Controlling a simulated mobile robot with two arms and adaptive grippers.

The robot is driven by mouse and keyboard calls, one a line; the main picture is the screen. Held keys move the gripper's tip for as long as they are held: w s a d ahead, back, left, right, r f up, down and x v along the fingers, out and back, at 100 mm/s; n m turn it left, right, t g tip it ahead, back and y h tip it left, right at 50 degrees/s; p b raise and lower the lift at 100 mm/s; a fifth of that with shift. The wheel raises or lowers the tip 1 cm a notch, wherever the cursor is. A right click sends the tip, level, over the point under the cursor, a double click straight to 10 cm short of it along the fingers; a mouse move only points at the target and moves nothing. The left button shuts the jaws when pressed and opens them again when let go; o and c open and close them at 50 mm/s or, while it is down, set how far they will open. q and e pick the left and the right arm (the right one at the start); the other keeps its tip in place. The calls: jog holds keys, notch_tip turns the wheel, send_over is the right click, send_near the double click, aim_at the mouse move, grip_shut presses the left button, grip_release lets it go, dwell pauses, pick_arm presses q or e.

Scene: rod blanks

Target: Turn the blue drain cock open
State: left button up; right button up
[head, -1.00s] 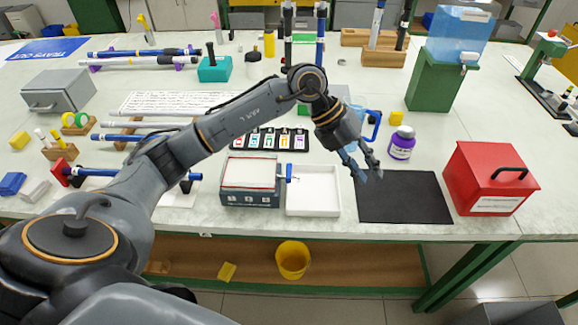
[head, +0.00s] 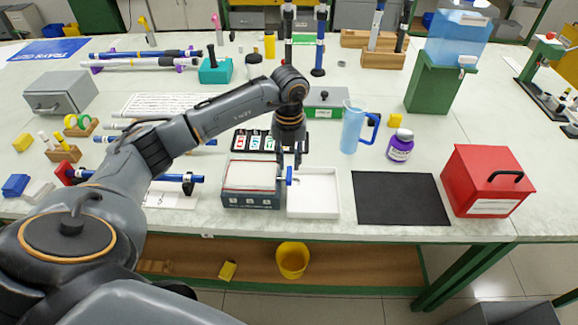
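The blue drain cock (head: 289,176) sticks out from the right side of a dark grey box (head: 250,200) with labels on its front. Its blue handle looks upright. The box has a pale top with a red rim. My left gripper (head: 288,162) points down just above the cock, its two fingers apart, one to each side. I cannot tell whether either finger touches the handle. My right gripper is not in view.
A white tray (head: 313,208) sits right of the box, under the cock. A blue pitcher (head: 352,130), purple jar (head: 401,148), black mat (head: 400,215) and red box (head: 487,180) stand further right. A yellow bucket (head: 292,262) is below the table.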

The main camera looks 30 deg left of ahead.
aim_at(289, 173)
pick_arm(q)
jog(key=shift+f, duration=1.95)
grip_shut()
